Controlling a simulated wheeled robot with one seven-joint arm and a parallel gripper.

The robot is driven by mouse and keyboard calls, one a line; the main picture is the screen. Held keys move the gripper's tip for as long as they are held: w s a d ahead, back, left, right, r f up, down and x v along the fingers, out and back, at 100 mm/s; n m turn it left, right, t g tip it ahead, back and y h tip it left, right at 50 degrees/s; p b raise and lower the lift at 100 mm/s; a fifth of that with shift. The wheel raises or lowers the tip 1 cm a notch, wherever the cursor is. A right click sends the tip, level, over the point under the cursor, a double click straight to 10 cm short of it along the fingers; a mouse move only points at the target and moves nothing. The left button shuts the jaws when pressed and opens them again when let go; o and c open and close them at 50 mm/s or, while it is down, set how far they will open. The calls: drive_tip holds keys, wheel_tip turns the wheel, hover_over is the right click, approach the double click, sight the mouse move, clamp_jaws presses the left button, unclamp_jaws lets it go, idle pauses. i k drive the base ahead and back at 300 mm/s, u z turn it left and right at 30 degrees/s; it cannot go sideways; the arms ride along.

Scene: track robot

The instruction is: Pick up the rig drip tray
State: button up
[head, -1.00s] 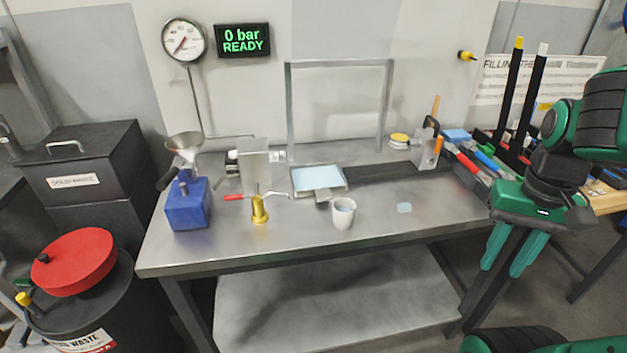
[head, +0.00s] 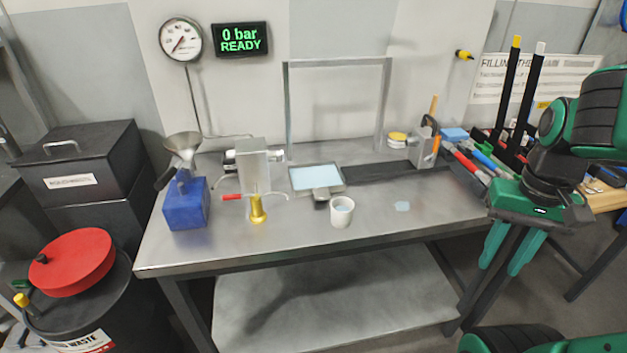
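The rig drip tray (head: 343,183) is a shallow grey metal tray with pale blue liquid in it. It sits on the steel bench, below the metal frame, with a small grey tab at its front edge. My gripper (head: 507,262) hangs to the right of the bench's right end, pointing down, well away from the tray. Its two green fingers stand apart and nothing shows between them.
A white cup (head: 342,213) stands close in front of the tray. A small blue puddle (head: 402,206) lies right. Tools crowd the bench's right end.

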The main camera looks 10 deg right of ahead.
sight(320, 179)
drive_tip(key=z, duration=2.45)
drive_tip(key=k, duration=0.9)
drive_tip(key=u, duration=1.4)
drive_tip(key=i, duration=0.95)
